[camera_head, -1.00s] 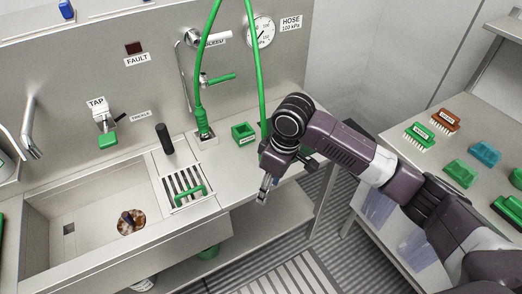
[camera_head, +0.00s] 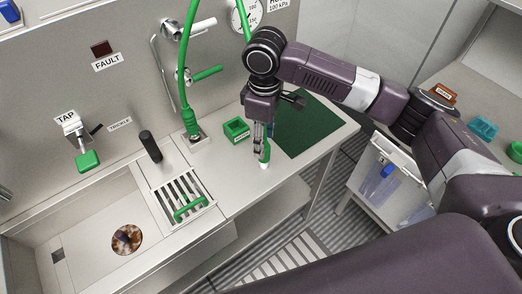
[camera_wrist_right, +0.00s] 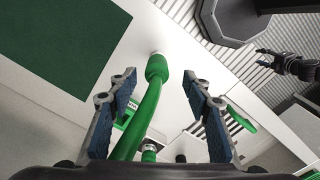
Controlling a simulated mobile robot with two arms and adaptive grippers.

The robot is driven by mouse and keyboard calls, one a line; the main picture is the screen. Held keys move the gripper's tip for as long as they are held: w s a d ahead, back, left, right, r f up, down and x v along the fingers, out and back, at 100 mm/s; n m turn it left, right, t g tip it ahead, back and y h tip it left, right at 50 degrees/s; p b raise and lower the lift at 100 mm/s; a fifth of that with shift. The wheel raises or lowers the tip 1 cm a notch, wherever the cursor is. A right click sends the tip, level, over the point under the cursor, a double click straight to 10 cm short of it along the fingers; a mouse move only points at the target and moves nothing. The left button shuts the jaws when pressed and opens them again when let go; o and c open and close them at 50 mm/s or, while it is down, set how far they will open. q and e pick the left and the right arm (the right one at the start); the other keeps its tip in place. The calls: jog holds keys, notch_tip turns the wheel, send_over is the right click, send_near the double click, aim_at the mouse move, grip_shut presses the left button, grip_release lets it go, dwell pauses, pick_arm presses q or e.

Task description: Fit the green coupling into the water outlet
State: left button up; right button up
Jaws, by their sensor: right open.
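The green coupling (camera_head: 264,154) with a pale tip is at the lower end of the green hose, low over the counter beside my right gripper (camera_head: 258,140). In the wrist view the hose and the coupling (camera_wrist_right: 157,68) lie between the spread blue-padded fingers of my right gripper (camera_wrist_right: 158,85), with gaps on both sides. The fingers are open and not closed on it. A green fitting with hose rising from it (camera_head: 192,128) stands on a square plate on the counter. Which part is the water outlet I cannot tell. A dark gripper, apparently my left (camera_wrist_right: 290,66), shows small in the wrist view.
A dark green mat (camera_head: 306,125) lies right of the coupling. A green open box (camera_head: 236,129) stands left of it. A slotted drain plate with a green handle (camera_head: 188,205), a black post (camera_head: 150,146) and a sink (camera_head: 85,232) lie further left.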

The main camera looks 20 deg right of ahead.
aim_at(264, 164)
jog(key=shift+s+f, duration=0.15)
jog(key=shift+f, duration=0.35)
jog(key=f, duration=0.1)
jog(key=f+p, duration=0.1)
jog(key=f, duration=0.2)
jog(key=shift+w+d+f+p, duration=0.1)
jog(key=shift+w+f+p, duration=0.2)
jog(key=shift+w+p, duration=0.1)
jog(key=shift+f, duration=0.25)
pick_arm(q)
jog(key=shift+s+d+r, duration=0.15)
jog(key=shift+d+r, duration=0.05)
jog(key=shift+r, duration=0.75)
pick_arm(e)
jog(key=shift+s, duration=0.1)
jog(key=shift+c, duration=0.4)
grip_shut()
